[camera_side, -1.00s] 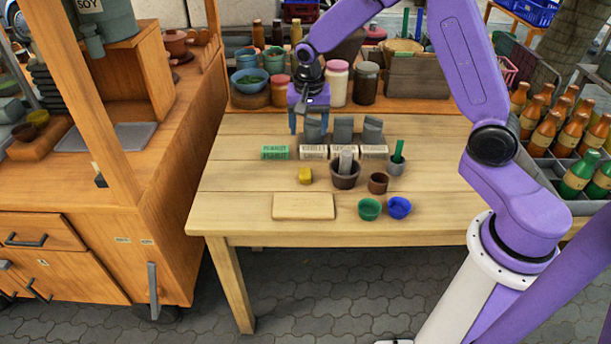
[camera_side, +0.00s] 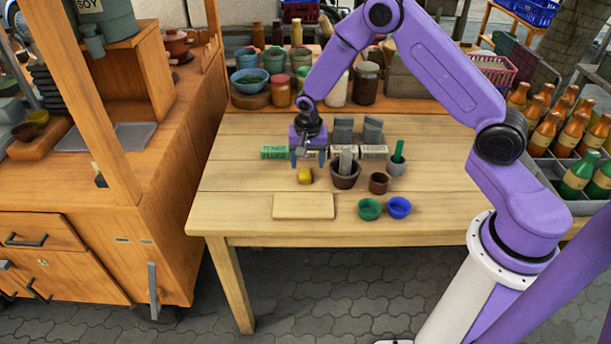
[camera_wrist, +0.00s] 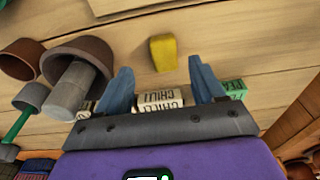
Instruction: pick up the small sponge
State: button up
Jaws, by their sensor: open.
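The small sponge (camera_side: 305,176) is a yellow block on the wooden table, left of the clay mortar (camera_side: 346,174) with its grey pestle. In the wrist view the sponge (camera_wrist: 163,52) lies ahead of my fingertips, roughly in line with the gap between them. My gripper (camera_side: 308,160) is open and empty, with its blue fingers pointing down just behind the sponge in the side view. In the wrist view my gripper (camera_wrist: 164,70) shows its two fingers spread apart, with nothing between the tips. The sponge is apart from both fingers.
A labelled chilli box (camera_wrist: 160,101) sits beneath my fingers, in a row with a green-labelled box (camera_side: 275,152). A small brown pot (camera_side: 378,183), a green bowl (camera_side: 369,209) and a blue bowl (camera_side: 399,207) stand to the right. A wooden board (camera_side: 303,206) lies in front.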

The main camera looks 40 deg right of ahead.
aim_at(306, 172)
jog(key=shift+w+d+f, duration=0.1)
jog(key=shift+w+f, duration=0.1)
jog(key=shift+f, duration=0.6)
jog(key=shift+w+d+f, duration=0.1)
jog(key=shift+w+f, duration=0.1)
jog(key=shift+f, duration=0.6)
jog(key=shift+w+f, duration=0.2)
jog(key=shift+f, duration=0.6)
jog(key=c, duration=1.2)
jog(key=shift+r, duration=0.1)
jog(key=shift+r, duration=0.45)
notch_tip(306, 172, up, 2)
jog(key=shift+r, duration=0.15)
jog(key=s+r, duration=0.9)
jog(key=s, duration=0.5)
jog(key=shift+r, duration=0.35)
